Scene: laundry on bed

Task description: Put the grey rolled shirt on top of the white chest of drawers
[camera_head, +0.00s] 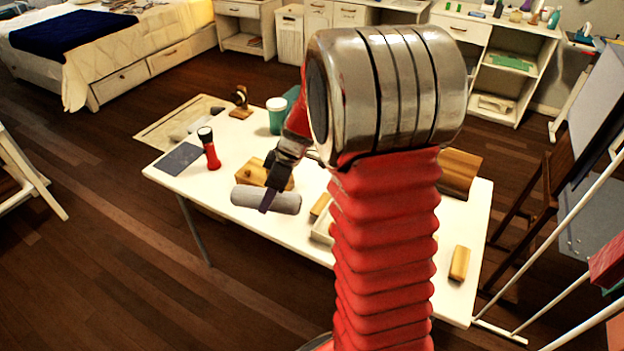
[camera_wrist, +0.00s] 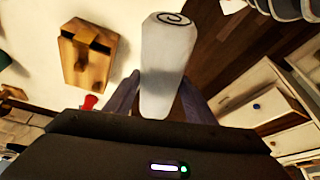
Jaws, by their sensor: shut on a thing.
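The grey rolled shirt (camera_head: 287,203) is held in my gripper (camera_head: 268,198), near the front-left edge of the white table. In the wrist view the shirt (camera_wrist: 163,55) stands out from between the two fingers, its spiral end facing away. White furniture with drawers (camera_wrist: 262,106) shows at the right of the wrist view. In the head view, white drawer units (camera_head: 335,14) stand along the back wall. I cannot tell which of these is the chest of drawers.
The white table (camera_head: 222,233) holds a red torch (camera_head: 209,148), a green cup (camera_head: 277,115), a wooden block (camera_head: 251,174) and another block (camera_head: 459,263). A bed (camera_head: 130,45) stands at the back left. An easel (camera_head: 590,140) stands at the right.

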